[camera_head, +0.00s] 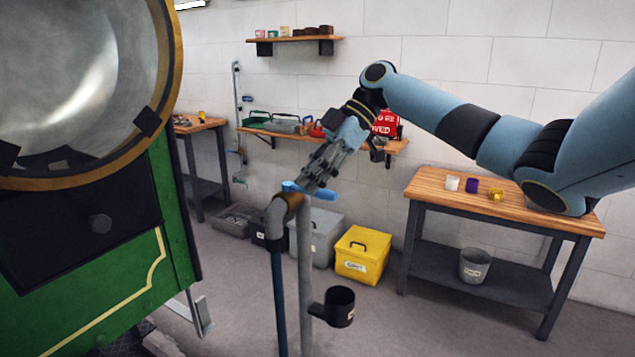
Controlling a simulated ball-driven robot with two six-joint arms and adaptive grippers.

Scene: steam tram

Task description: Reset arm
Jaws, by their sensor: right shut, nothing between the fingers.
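My right arm (500,140) comes in from the right, bends at a high elbow and reaches down to the left. My right gripper (308,183) is shut and empty. Its fingertips are at the blue valve handle (323,193) on top of a grey standpipe in the picture; I cannot tell whether they touch it. A bent pipe spout (276,215) with a brass collar hangs just left of the fingertips. My left gripper is not in view.
A green steam tram (110,230) fills the left. A black cup (340,306) is fixed to the standpipe (305,270). A wooden workbench (540,213) stands at the right under my arm. A yellow box (363,254) and grey bins stand by the wall. Wall shelves hang behind.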

